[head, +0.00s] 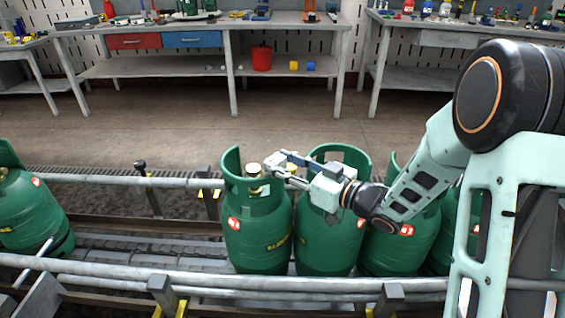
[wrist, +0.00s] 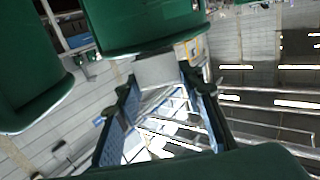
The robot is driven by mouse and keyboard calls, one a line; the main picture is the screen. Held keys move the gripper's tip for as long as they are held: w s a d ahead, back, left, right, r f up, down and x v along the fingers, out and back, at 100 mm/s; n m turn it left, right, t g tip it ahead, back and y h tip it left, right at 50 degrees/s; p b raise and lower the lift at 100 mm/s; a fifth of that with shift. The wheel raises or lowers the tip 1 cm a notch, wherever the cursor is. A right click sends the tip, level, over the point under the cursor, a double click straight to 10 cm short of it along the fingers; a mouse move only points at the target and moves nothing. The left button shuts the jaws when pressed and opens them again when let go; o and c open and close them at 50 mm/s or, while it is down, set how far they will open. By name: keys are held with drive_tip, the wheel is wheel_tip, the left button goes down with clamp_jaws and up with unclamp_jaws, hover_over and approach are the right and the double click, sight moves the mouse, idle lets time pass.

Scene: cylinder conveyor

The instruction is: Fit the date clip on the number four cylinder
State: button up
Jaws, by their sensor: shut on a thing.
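Several green gas cylinders stand on the conveyor in the head view. In the close row are a left one (head: 258,238), a middle one (head: 328,245) and a right one (head: 398,252). Their red-and-white labels are too small to read surely. My gripper (head: 275,167) reaches leftward over the middle cylinder to the left one's collar, near its brass valve. In the wrist view, my gripper (wrist: 162,82) is shut on a small pale grey block, likely the date clip (wrist: 157,70), close beside a green collar (wrist: 150,25). Whether the clip touches the collar is unclear.
Another green cylinder (head: 32,212) is apart at far left, with bare conveyor between. Metal guide rails (head: 110,181) run along both sides of the conveyor. Workbenches (head: 280,20) with tools, drawers and a red bucket (head: 262,58) stand behind, across open floor.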

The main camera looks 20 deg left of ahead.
drive_tip(key=shift+f+b, duration=0.85)
drive_tip(key=shift+f, duration=0.3)
drive_tip(key=o, duration=1)
drive_tip(key=shift+c, duration=0.2)
drive_tip(key=shift+d, duration=0.1)
drive_tip(key=v, duration=1.1)
drive_tip(key=shift+s+d, duration=0.25)
drive_tip(key=shift+d, duration=0.15)
